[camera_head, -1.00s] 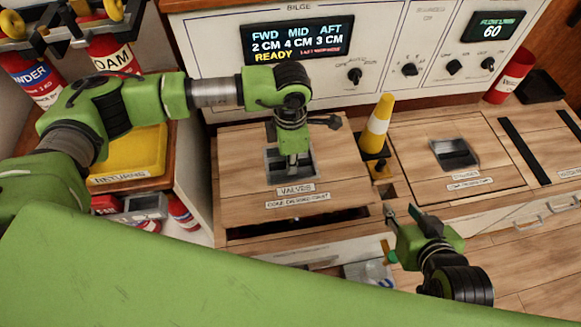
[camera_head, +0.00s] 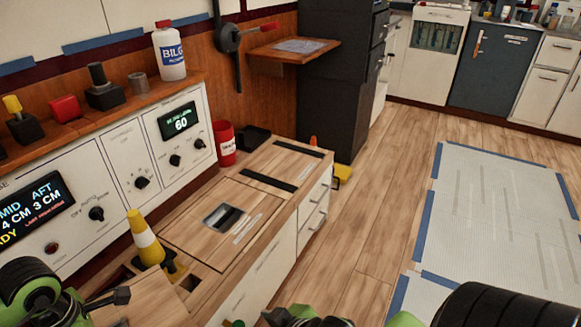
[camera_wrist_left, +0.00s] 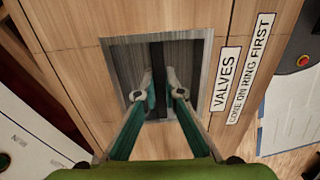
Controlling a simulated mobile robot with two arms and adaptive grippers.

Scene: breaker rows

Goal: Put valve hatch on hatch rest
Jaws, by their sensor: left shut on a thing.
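The valve hatch (camera_wrist_left: 195,155) is a wooden panel with a square metal recess and a "VALVES" label, seen in the left wrist view. My left gripper (camera_wrist_left: 170,92) reaches into the recess and is shut on the dark bar of its handle. In the head view the gripper's fingers are out of sight. I cannot tell whether the hatch is raised. Two black strips (camera_head: 268,181) lie across the far end of the wooden counter; they may be the hatch rest, but no label is readable. My right gripper (camera_head: 290,316) shows only partly at the bottom edge, its fingers unclear.
A yellow cone with a white band (camera_head: 146,240) stands on the counter beside another wooden hatch (camera_head: 190,241) with a metal recess. A red cup (camera_head: 226,144) and a black tray (camera_head: 252,138) stand at the back. A taped white floor area (camera_head: 495,220) lies to the right.

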